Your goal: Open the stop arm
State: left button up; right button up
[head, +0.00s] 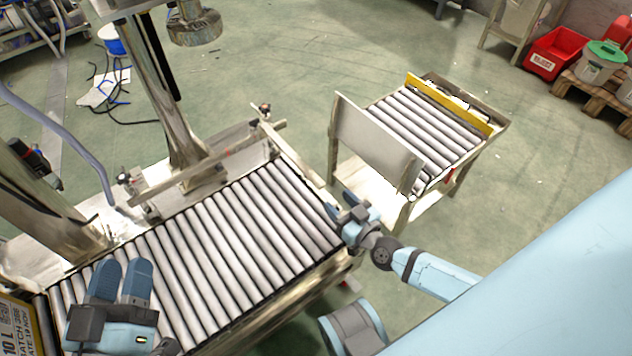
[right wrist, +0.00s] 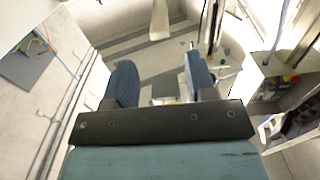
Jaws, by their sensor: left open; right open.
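The stop arm (head: 296,164) appears to be the thin metal bar that lies across the right end of the roller conveyor (head: 205,245) in the head view. It runs from a pivot post (head: 264,113) at the far corner toward the near corner. My right gripper (head: 343,204) is open at the near end of this bar; I cannot tell whether it touches it. In the right wrist view the two fingers (right wrist: 160,74) stand apart, with no clear object held between them. My left gripper (head: 123,268) is open and empty above the rollers at the lower left.
A printed carton (head: 16,322) sits at the conveyor's left end. A metal guide rail (head: 190,178) runs along the far side. A second roller table (head: 425,125) with an upright plate (head: 370,142) and yellow end bar (head: 448,104) stands beyond a gap on the right.

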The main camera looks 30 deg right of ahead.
aim_at(323, 186)
jog(key=w, duration=0.3)
jog(key=w+a+b, duration=0.1)
jog(key=w, duration=0.5)
jog(key=shift+a+b, duration=0.15)
jog(key=shift+b, duration=0.25)
pick_arm(q)
notch_tip(323, 186, down, 3)
jog(key=shift+w+d+f+g, duration=0.1)
jog(key=shift+f+g, duration=0.05)
jog(key=shift+g, duration=0.45)
pick_arm(e)
grip_shut()
